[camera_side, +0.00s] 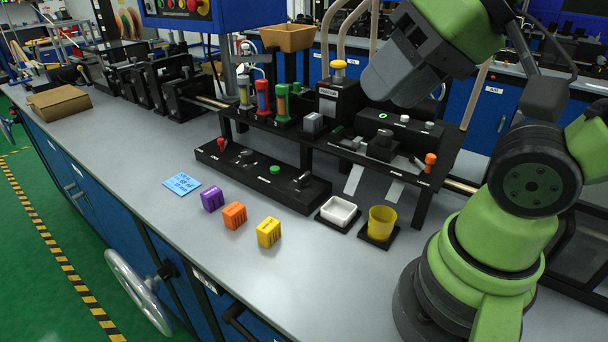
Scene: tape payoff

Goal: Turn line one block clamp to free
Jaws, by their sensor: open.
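My gripper (398,82) hangs at the upper right, above and apart from the raised black shelf (300,134). It is open, and nothing shows in it; its fingertips are hard to make out. On the shelf's right part sits a dark block (382,146) with small grey fittings beside it, and white tape strips (354,178) hang down below. An orange-topped knob (430,162) stands at the shelf's right end. I cannot tell which fitting is the line one block clamp, nor its setting; the labels are too small to read.
A low black panel (255,180) with levers and a green button stands before the shelf. Purple (212,199), orange (235,215) and yellow (268,232) blocks, a white tray (338,211) and a yellow cup (381,222) stand nearer.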

